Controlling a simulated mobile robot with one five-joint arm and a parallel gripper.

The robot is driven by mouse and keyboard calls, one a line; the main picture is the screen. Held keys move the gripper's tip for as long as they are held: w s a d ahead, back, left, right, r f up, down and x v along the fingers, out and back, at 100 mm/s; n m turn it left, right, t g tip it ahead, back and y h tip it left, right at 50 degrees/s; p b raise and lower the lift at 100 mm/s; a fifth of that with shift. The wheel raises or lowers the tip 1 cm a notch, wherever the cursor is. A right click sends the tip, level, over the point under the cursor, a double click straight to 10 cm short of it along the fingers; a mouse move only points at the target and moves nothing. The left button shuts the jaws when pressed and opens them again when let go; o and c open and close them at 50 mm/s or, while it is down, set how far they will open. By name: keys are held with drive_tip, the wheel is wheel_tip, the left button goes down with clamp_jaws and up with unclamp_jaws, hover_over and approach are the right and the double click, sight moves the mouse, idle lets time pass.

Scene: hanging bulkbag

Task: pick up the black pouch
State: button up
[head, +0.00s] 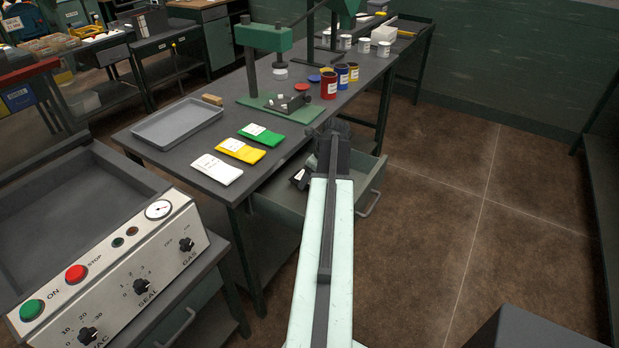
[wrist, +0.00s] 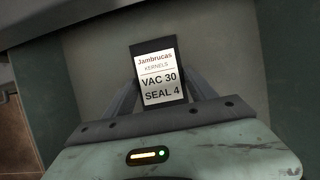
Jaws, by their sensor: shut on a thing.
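The black pouch (wrist: 160,46) shows in the wrist view with a white label reading "Jambrucas kernels, VAC 30, SEAL 4". My gripper (wrist: 163,88) is shut on it, with one dark finger on each side. The pouch's lower part is hidden behind the gripper body. In the head view, a black item with a white label (head: 300,178) shows just left of my arm, over the open drawer (head: 360,188); it looks like the same pouch. My arm hides the fingertips there. I cannot tell whether the pouch touches the drawer floor.
White (head: 216,168), yellow (head: 241,151) and green (head: 260,135) pouches lie on the bench beside a grey tray (head: 178,123). A green press (head: 265,60) and several cans stand behind. A sealing machine (head: 110,270) is front left.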

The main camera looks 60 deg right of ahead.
wheel_tip(320, 180, up, 16)
drive_tip(key=p, duration=1.4)
drive_tip(key=shift+f, duration=0.15)
